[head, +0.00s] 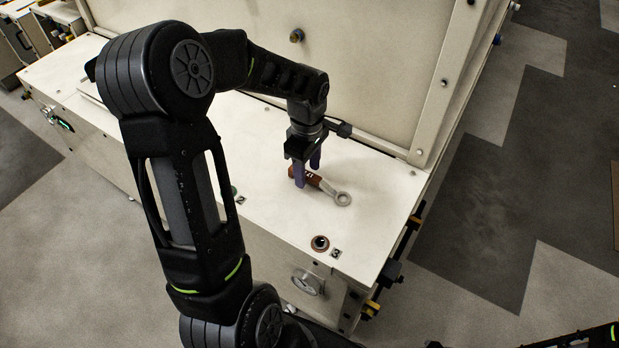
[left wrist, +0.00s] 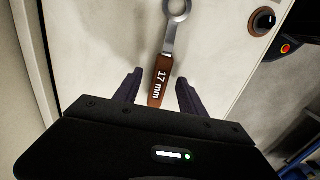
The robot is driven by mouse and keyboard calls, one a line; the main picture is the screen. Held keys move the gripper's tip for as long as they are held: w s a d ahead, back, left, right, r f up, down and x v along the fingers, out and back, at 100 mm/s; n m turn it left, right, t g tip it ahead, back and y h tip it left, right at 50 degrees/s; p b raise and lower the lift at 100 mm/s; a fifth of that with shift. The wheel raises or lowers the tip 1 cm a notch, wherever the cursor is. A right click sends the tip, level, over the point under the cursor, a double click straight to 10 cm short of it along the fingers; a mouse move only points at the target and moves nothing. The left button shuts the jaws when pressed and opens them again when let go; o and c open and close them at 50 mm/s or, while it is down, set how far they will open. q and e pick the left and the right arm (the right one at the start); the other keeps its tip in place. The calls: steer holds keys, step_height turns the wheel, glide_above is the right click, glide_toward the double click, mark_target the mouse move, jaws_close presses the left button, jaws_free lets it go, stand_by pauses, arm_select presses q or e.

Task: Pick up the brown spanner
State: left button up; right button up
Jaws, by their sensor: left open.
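The brown spanner (head: 312,181) lies on the white top of the hopper unit (head: 270,215). It has a brown handle and a grey ring end that points right and toward the front in the head view. In the left wrist view the spanner (left wrist: 160,80) shows "17 mm" on its handle, with the ring at the top edge. My left gripper (head: 307,172) is open, its purple fingers pointing down at the handle. In the left wrist view the handle's end lies between the two fingertips of my left gripper (left wrist: 158,85), with gaps on both sides. My right gripper is not in view.
A tall cream panel (head: 350,60) rises behind the white top. A dial (head: 308,281) is on the front face. The white top right of the spanner is clear.

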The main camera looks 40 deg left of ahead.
arm_select(q)
steer(key=shift+f, duration=0.2)
steer(key=shift+c, duration=0.2)
jaws_close()
stand_by(0.5)
